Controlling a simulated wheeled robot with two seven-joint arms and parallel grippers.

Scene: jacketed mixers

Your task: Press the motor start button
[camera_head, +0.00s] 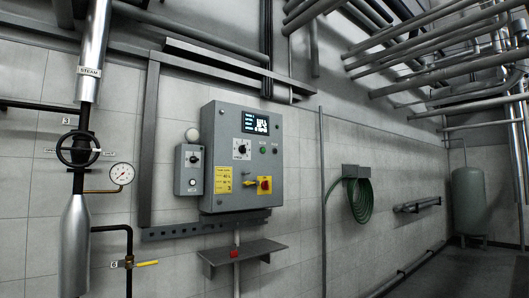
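A grey control cabinet (222,140) is mounted on the tiled wall near the middle of the view. A small green button (263,150) sits on its door below the lit display (255,123), with a small dark button (275,151) just right of it. Their labels are too small to read, so I cannot confirm which one is the motor start button. A rotary knob (241,149) is left of the green button. A red and yellow rotary switch (264,185) is lower on the door. Neither of my grippers shows in this view.
A smaller grey box (188,168) with a knob is left of the cabinet. A metal shelf (262,246) with a red object (234,253) juts out below. A steam pipe with a black handwheel (78,149) stands at left. A green hose (361,200) hangs at right.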

